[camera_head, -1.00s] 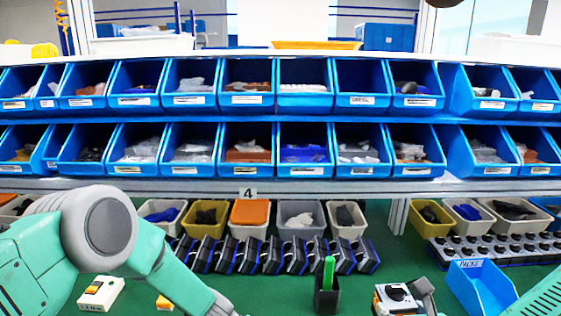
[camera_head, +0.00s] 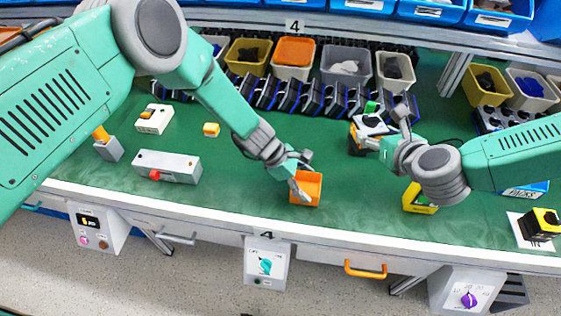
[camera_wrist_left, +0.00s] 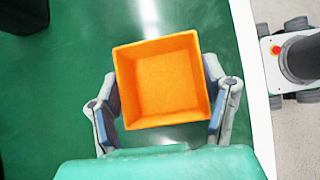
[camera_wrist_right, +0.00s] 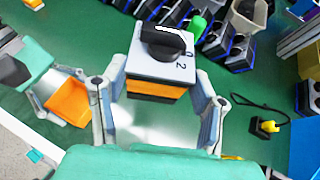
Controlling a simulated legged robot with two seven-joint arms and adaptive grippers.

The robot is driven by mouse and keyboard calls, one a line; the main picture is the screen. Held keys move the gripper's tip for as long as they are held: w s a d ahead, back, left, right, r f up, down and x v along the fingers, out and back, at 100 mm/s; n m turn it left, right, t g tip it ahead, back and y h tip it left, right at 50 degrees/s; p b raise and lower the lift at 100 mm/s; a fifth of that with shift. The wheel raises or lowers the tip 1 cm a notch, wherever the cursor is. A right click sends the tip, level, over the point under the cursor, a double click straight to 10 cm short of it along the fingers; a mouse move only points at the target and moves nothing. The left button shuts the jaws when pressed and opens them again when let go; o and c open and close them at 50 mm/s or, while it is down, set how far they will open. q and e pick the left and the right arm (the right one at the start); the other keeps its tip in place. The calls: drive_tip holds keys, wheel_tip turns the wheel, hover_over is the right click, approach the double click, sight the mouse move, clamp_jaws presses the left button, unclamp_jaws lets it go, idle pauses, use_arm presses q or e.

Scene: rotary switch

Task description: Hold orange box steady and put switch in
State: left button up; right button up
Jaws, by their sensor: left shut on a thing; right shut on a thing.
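The orange box (camera_head: 309,190) is open-topped and stands on the green table near its front edge. My left gripper (camera_head: 300,178) is shut on it; in the left wrist view the fingers sit on both sides of the empty-looking box (camera_wrist_left: 163,82). The switch (camera_head: 370,124) has a white face, a black knob and an orange band, and is up and right of the box. My right gripper (camera_head: 385,140) is shut on the switch, which fills the jaws in the right wrist view (camera_wrist_right: 152,66). Whether the switch touches the table cannot be told.
Dark modules (camera_head: 290,97) line the back, with bins (camera_head: 345,66) behind. A grey box with a red button (camera_head: 167,167) lies to the left. A yellow block (camera_head: 419,199) is right of the orange box. Green table is clear between box and switch.

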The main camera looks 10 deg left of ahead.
drive_tip(key=w+a+f+n+g+y, duration=0.2)
drive_tip(key=w+a+f+n+y, duration=0.25)
drive_tip(key=a, duration=0.25)
drive_tip(key=shift+g, duration=0.3)
drive_tip(key=shift+a+f, duration=0.2)
drive_tip(key=shift+f, duration=1.55)
drive_tip(key=shift+a+f, duration=0.2)
drive_tip(key=shift+f, duration=1.6)
drive_tip(key=shift+a+f, duration=0.2)
drive_tip(key=shift+f, duration=1.55)
drive_tip(key=o, duration=1.2)
